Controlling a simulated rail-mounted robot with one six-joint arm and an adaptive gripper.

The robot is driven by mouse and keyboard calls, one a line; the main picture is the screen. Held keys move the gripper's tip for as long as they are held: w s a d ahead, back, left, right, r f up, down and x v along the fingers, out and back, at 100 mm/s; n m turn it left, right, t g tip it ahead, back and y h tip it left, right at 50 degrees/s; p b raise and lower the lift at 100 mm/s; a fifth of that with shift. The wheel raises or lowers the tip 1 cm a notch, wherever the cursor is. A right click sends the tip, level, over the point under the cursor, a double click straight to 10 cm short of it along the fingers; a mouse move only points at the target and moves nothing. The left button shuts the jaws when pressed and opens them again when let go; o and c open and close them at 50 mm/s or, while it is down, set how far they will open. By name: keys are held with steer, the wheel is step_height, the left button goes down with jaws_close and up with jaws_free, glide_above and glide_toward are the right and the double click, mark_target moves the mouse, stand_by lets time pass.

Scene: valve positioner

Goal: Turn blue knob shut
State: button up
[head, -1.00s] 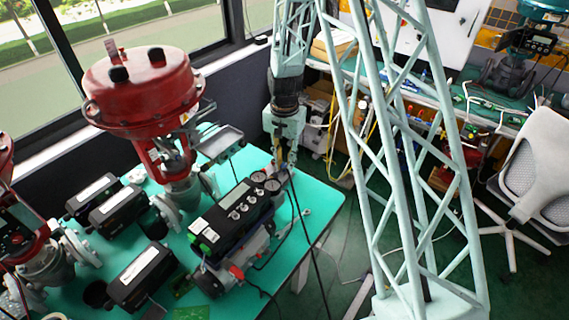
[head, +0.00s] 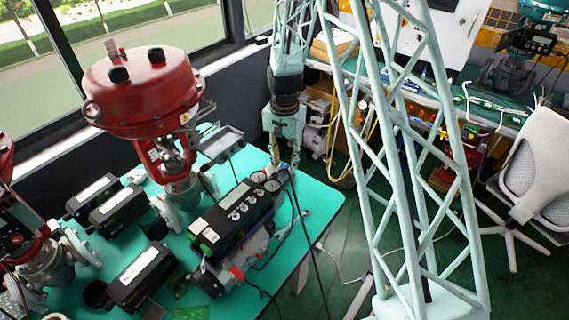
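My gripper (head: 286,162) points down at the far right end of the black valve positioner (head: 232,215), close to its round gauges (head: 265,181). It is small and dark here, so I cannot tell whether the fingers are open or closed, or whether they touch anything.
A large red valve actuator (head: 143,90) stands behind and left of the positioner. Several other black units, one of them here (head: 141,275), lie on the left of the table. A white chair (head: 535,165) and a cluttered back bench are at right.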

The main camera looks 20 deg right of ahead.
steer(key=shift+r, duration=3.75)
steer(key=r, duration=0.1)
step_height(320, 180, up, 15)
steer(key=n+t, duration=0.1)
steer(key=n, duration=0.1)
glide_above(284, 166)
steer(key=s, duration=0.7)
steer(key=s+a+r+n+t, duration=0.1)
steer(key=s+a+r+n, duration=0.1)
steer(key=s+r, duration=0.95)
steer(key=s+r+n+t, duration=0.1)
steer(key=s+r, duration=0.3)
steer(key=s, duration=0.9)
steer(key=s+a+r+n+t, duration=0.1)
steer(key=s+r+n, duration=0.2)
steer(key=s, duration=1)
steer(key=shift+v, duration=0.85)
